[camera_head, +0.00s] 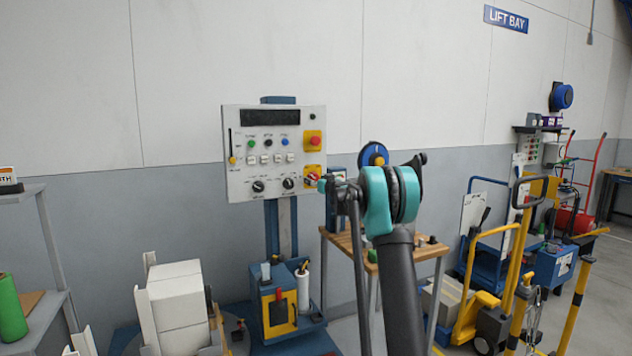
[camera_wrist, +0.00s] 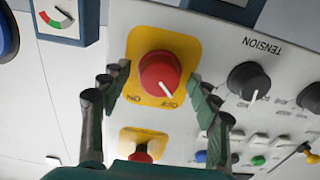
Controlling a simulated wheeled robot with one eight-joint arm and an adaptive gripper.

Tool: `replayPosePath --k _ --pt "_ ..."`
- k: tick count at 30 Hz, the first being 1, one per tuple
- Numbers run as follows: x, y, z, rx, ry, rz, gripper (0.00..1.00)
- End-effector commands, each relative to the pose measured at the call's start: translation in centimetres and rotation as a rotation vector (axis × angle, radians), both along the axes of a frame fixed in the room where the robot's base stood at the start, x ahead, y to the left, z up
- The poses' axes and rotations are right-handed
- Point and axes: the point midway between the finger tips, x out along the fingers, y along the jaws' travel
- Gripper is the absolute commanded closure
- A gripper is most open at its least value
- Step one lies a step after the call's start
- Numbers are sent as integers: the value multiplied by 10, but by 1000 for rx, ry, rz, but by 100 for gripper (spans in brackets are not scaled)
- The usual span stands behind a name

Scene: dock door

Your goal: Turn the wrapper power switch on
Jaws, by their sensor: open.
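The power switch is a red rotary knob (camera_wrist: 161,74) on a yellow plate marked ON and OFF, at the lower right of the grey control panel (camera_head: 245,175). The panel appears upside down in the wrist view. The knob's white pointer mark is toward the OFF label (camera_wrist: 169,104). My gripper (camera_wrist: 160,80) is open, with one finger on each side of the knob; contact cannot be told. In the head view the knob (camera_head: 311,178) shows beside the gripper, partly hard to make out.
A red button (camera_head: 314,140) on a yellow plate sits above the switch. The black TENSION knob (camera_wrist: 249,81) is close beside it. A wooden-topped table (camera_head: 345,245) stands right of the panel. Yellow and blue lifting gear (camera_head: 500,270) fills the right.

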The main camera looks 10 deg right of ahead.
Motion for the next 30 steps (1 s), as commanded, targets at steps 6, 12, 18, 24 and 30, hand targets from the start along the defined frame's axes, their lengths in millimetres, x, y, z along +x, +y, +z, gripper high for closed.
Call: replayPosePath --k 6,12,18,24,30 --pt "0 0 0 0 0 0 50" --pt "0 0 0 0 0 0 74" --pt "0 0 0 1 0 0 89" --pt "0 0 0 30 10 0 89" --pt "0 0 0 125 40 0 89"
